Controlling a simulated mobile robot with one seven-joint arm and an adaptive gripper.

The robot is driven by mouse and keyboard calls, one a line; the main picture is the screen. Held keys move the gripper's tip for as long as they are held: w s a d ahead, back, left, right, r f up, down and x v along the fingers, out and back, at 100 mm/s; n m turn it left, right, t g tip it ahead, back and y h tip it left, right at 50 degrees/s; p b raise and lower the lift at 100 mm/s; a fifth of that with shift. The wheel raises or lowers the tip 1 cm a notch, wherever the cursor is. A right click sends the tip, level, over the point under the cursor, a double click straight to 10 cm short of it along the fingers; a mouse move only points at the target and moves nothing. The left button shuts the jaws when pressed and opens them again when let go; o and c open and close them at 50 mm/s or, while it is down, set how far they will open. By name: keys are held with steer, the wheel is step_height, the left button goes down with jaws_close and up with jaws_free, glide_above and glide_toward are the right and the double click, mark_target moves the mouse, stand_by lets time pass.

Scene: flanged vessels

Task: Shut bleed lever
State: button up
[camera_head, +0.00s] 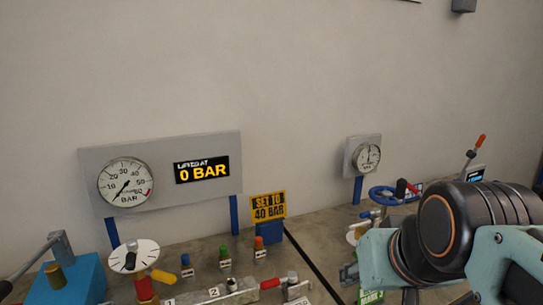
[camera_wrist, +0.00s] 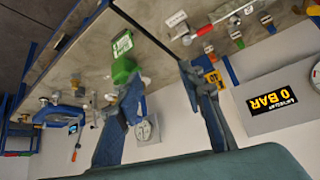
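No lever is legibly marked as the bleed lever. A red-handled lever (camera_head: 270,284) lies along the pipework at bottom centre in the head view; it also shows at the top of the wrist view (camera_wrist: 249,9). A yellow handle (camera_head: 163,277) sits by the white dial. An orange-tipped lever (camera_head: 480,141) stands tilted up at the right. My gripper (camera_wrist: 163,78) is open, its two fingers spread with nothing held between them. A green part (camera_wrist: 123,68) beneath a green label (camera_wrist: 122,45) appears close to the left fingertip; contact cannot be told. My arm hides much of the right side.
A large gauge (camera_head: 127,187) beside a "0 BAR" display (camera_head: 202,170) stands at the back left. A "SET TO 40 BAR" sign (camera_head: 268,206) is near the centre. A blue handwheel (camera_head: 394,195) and small gauge (camera_head: 366,158) stand at right. Several small coloured posts line the bench.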

steer(key=s+a+f+g, duration=0.2)
steer(key=s+f, duration=0.2)
steer(key=f, duration=0.1)
steer(key=shift+a+n, duration=0.15)
steer(key=shift+n, duration=0.15)
